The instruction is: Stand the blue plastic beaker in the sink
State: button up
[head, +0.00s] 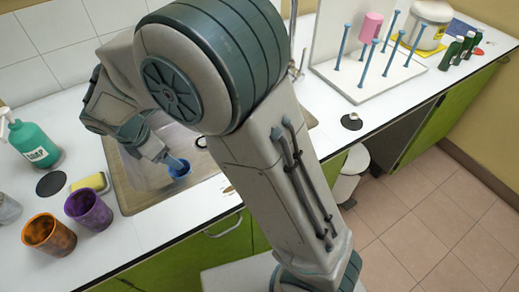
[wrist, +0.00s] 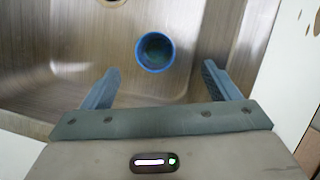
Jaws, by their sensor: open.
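The blue plastic beaker (wrist: 155,52) is inside the metal sink (wrist: 50,75), seen from above with its round mouth facing up, so it looks upright on the basin floor. In the head view the beaker (head: 179,169) is partly hidden by my gripper (head: 172,160), and the sink (head: 140,192) is partly covered by my arm. In the wrist view my gripper (wrist: 160,88) has its two fingers spread wide, with nothing between them. The beaker lies beyond the fingertips, apart from them.
A purple cup (head: 88,209), an orange cup (head: 49,234), a yellow sponge (head: 88,184) and a green soap bottle (head: 34,143) stand left of the sink. A white peg rack (head: 370,75) stands on the right counter. A drain hole (wrist: 112,2) shows at the sink's far side.

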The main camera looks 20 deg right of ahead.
jog(key=s+d+r+m+g+y, duration=0.1)
jog(key=s+d+r+m, duration=0.2)
jog(key=d+m, duration=0.4)
jog(key=s+d+r+m+y, duration=0.15)
jog(key=d+r+m, duration=0.3)
jog(key=d, duration=0.45)
jog(key=s+d+m+t, duration=0.1)
jog(key=s+d+m, duration=0.7)
jog(key=s+m, duration=0.2)
jog(key=shift+s+d+r+m+y, duration=0.2)
jog(key=shift+m+y, duration=0.25)
jog(key=shift+m, duration=0.8)
